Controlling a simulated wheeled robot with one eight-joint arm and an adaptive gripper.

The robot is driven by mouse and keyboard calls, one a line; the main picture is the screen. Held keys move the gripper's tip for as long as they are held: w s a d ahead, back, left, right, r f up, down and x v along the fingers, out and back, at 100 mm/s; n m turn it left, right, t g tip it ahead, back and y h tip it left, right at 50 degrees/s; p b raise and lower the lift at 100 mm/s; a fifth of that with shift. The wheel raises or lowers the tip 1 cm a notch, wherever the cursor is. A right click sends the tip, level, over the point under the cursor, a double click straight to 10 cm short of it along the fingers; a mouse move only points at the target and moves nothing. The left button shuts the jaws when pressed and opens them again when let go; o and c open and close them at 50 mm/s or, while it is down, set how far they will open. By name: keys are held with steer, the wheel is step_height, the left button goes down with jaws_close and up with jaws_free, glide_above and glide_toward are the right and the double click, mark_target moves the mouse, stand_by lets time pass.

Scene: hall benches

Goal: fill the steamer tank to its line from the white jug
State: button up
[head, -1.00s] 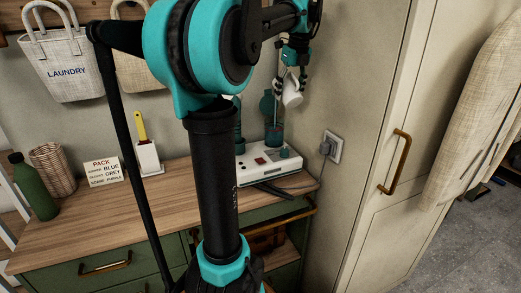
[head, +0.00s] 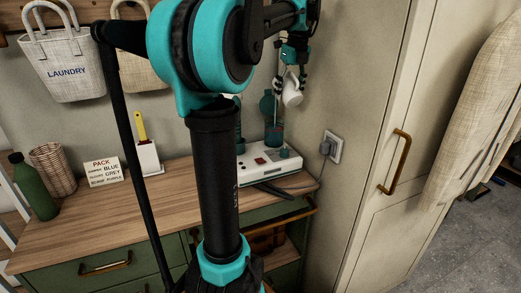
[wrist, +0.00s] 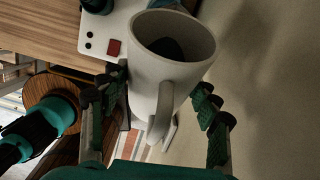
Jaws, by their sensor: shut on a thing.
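My gripper (head: 292,72) is shut on the white jug (head: 292,94) and holds it in the air above the steamer (head: 268,166). In the wrist view my gripper's fingers (wrist: 163,94) stand on both sides of the white jug (wrist: 150,80), with its handle towards the camera. The jug looks tilted; its inside is dark, and I cannot tell the water level. The steamer is a white unit with a red button, at the bench's right end. The tank's line and fill level are too small to read.
The wooden bench top (head: 120,215) has free room at front left. A green bottle (head: 36,190), wicker basket (head: 53,168), sign (head: 103,172) and white holder (head: 149,157) stand along it. A wall and a tall cabinet (head: 375,110) are close on the right.

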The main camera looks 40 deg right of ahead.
steer(key=shift+r, duration=0.1)
stand_by(0.5)
steer(key=shift+s+f+t, duration=0.2)
steer(key=shift+f+t, duration=0.35)
steer(key=shift+t, duration=0.15)
step_height(320, 180, down, 2)
steer(key=t, duration=0.2)
steer(key=shift+w+t+h, duration=0.1)
steer(key=shift+t+h, duration=0.2)
steer(key=shift+h, duration=0.1)
steer(key=f+t, duration=0.2)
steer(key=t, duration=0.1)
steer(key=shift+w+d+h, duration=0.1)
steer(key=shift+w+h, duration=0.2)
steer(key=shift+h, duration=0.1)
steer(key=t, duration=0.1)
steer(key=w+f+t, duration=0.1)
steer(key=f+t, duration=0.1)
steer(key=shift+w+d+f+t+h, duration=0.15)
steer(key=shift+w+t+h, duration=0.1)
steer(key=shift+t+h, duration=0.15)
steer(key=shift+r, duration=2.6)
